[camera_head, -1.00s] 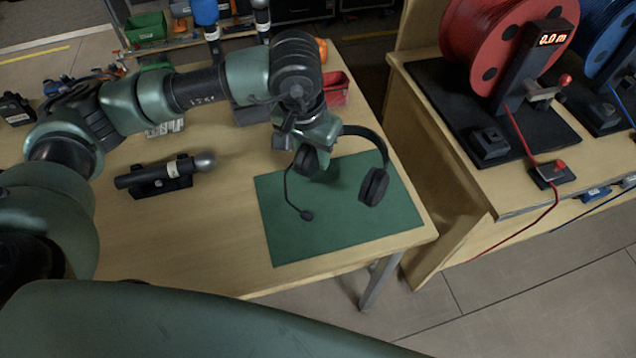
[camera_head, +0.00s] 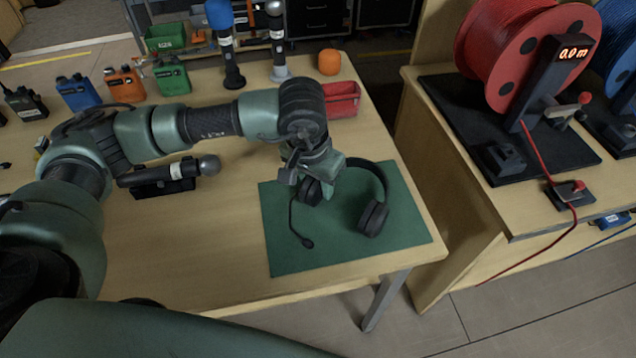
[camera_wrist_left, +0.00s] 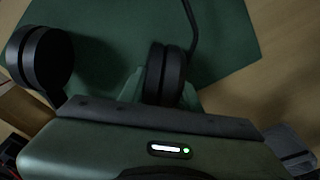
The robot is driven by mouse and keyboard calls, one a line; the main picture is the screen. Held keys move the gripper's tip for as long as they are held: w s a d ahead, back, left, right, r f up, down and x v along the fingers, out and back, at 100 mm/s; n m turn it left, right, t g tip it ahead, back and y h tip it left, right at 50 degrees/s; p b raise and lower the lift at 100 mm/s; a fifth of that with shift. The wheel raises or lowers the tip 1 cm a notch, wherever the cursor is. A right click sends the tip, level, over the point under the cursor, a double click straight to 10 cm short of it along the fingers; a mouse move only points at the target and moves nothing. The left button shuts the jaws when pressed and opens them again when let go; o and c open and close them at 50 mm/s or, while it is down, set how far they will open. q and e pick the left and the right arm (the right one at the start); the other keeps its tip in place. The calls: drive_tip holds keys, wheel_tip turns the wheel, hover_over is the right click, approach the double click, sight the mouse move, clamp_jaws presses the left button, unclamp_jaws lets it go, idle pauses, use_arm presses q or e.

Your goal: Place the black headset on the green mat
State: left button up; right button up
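The black headset (camera_head: 373,217) is over the green mat (camera_head: 335,245), low and seemingly at its surface; I cannot tell whether it bears fully on it. Its headband arches toward the back right and its microphone boom points toward the front left. My left gripper (camera_head: 322,190) reaches down at the headset's left earcup and hides part of it. In the left wrist view, the fingers (camera_wrist_left: 160,92) sit on both sides of one earcup of the headset (camera_wrist_left: 166,72), closed on it. The other earcup and the mat (camera_wrist_left: 225,40) also show. My right gripper is not in view.
A black microphone on a stand (camera_head: 165,178) lies left of the mat. Radios (camera_head: 125,84), upright microphones (camera_head: 277,45), a red bin (camera_head: 342,99) and an orange object (camera_head: 329,62) stand farther back. A bench with cable reels (camera_head: 515,50) is at right, across a gap.

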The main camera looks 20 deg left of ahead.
use_arm(q)
drive_tip(key=o, duration=0.4)
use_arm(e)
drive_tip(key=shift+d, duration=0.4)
use_arm(q)
drive_tip(key=shift+r, duration=0.1)
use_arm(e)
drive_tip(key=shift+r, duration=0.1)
use_arm(q)
drive_tip(key=shift+r+p, duration=0.25)
drive_tip(key=shift+p, duration=0.2)
drive_tip(key=r+p, duration=0.1)
drive_tip(key=r, duration=0.2)
drive_tip(key=s+r+p, duration=0.1)
drive_tip(key=r, duration=0.3)
drive_tip(key=s+r+p, duration=0.1)
drive_tip(key=r+p, duration=0.1)
drive_tip(key=r, duration=0.1)
drive_tip(key=shift+a+r, duration=0.15)
drive_tip(key=shift+r, duration=0.15)
drive_tip(key=shift+s+r, duration=0.1)
drive_tip(key=shift+r, duration=0.3)
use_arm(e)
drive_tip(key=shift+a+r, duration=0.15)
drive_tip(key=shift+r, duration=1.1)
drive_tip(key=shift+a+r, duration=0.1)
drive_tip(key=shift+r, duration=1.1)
